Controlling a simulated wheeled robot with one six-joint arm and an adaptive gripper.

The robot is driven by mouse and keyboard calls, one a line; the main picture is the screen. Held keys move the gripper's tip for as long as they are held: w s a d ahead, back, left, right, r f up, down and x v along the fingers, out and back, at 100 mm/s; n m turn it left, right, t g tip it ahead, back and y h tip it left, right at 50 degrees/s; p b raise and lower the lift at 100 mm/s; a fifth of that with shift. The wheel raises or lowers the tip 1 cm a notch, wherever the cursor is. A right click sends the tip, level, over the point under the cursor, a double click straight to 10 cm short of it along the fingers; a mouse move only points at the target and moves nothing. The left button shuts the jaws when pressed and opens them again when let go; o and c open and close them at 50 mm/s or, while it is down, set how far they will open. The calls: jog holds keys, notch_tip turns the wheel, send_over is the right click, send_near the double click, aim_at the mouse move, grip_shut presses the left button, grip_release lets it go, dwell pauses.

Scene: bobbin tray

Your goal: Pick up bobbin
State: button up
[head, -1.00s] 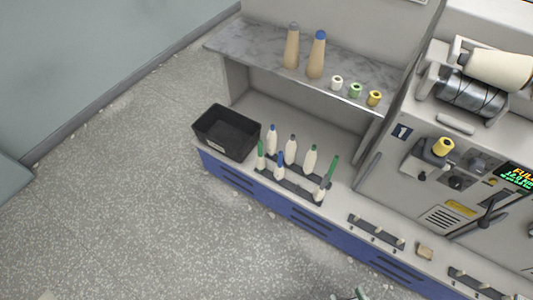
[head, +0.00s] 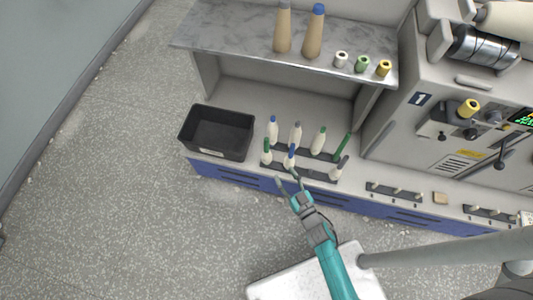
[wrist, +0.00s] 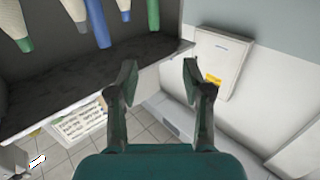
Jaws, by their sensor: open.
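Several white bobbins with coloured tips stand upright on two dark peg racks on the pale ledge in the head view. The back row has a blue-tipped bobbin (head: 273,130), a grey-tipped one (head: 296,133), a green-tipped one (head: 319,140) and a slim green tube (head: 342,147). The front row has a green-tipped bobbin (head: 266,150), a blue-tipped one (head: 291,157) and a grey-tipped one (head: 339,168). My gripper (head: 288,180) is open just in front of the front row. In the wrist view my gripper (wrist: 160,74) is empty between its fingers.
A black bin (head: 247,147) stands left of the racks. A marble-patterned shelf (head: 235,28) above holds two tall brown cones and three small spools. Open floor (head: 130,210) lies at left.

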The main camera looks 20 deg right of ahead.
jog(key=y, duration=0.1)
send_near(268, 143)
jog(key=w, duration=0.4)
jog(key=w+a, duration=0.1)
jog(key=w, duration=0.1)
jog(key=shift+f, duration=0.15)
jog(key=shift+w+a+r, duration=0.15)
jog(key=shift+w+a, duration=0.05)
jog(key=shift+w, duration=1)
jog(key=shift+w+a+r, duration=0.1)
jog(key=shift+w+a, duration=0.1)
jog(key=shift+w, duration=1.05)
grip_shut()
